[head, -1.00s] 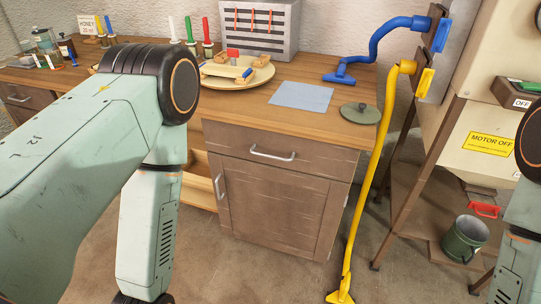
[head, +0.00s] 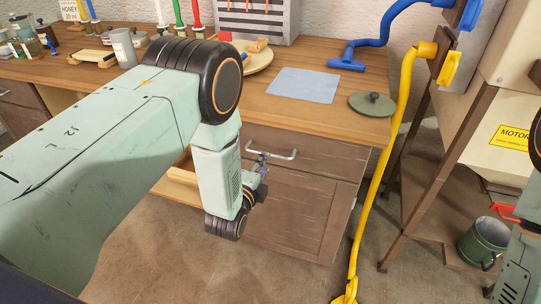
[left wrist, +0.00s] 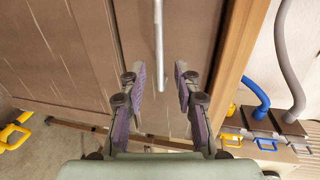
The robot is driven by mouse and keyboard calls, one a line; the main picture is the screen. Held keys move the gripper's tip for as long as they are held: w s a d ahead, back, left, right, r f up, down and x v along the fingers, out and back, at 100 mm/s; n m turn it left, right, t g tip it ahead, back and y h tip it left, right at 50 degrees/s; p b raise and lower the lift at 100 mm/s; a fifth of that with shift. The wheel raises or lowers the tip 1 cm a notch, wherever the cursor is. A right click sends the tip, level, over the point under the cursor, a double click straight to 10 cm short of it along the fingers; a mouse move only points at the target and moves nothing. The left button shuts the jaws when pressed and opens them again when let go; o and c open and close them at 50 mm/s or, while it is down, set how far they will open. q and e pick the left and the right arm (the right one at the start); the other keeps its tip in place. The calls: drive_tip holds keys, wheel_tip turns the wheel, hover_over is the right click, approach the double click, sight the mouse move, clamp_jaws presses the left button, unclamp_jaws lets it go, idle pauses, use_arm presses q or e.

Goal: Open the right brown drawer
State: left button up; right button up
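The right brown drawer (head: 325,158) is in the cabinet under the worktop, and its front looks flush with the cabinet. My left gripper (head: 262,161) is at the left part of the handle. In the left wrist view the two fingers are apart, with the handle bar (left wrist: 158,40) reaching down between the fingertips; I see no finger closed on it. My right gripper is out of view; only part of my right arm shows at the right edge.
A cabinet door (head: 295,210) is below the drawer. A light wooden open drawer or box (head: 176,188) is left of the cabinet. A blue sheet (head: 303,85) and a green lid (head: 372,104) lie on the worktop. A green bucket (head: 482,243) stands at the right.

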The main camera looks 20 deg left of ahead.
use_arm(q)
drive_tip(key=b+x, duration=0.1)
drive_tip(key=x, duration=0.5)
drive_tip(key=shift+w+f+b, duration=0.15)
drive_tip(key=shift+b, duration=0.15)
drive_tip(key=shift+w+a, duration=0.1)
drive_tip(key=shift+a, duration=0.15)
drive_tip(key=shift+w+d, duration=0.15)
drive_tip(key=shift+d, duration=0.05)
drive_tip(key=shift+c, duration=0.2)
drive_tip(key=shift+a, duration=0.15)
drive_tip(key=c, duration=0.6)
clamp_jaws()
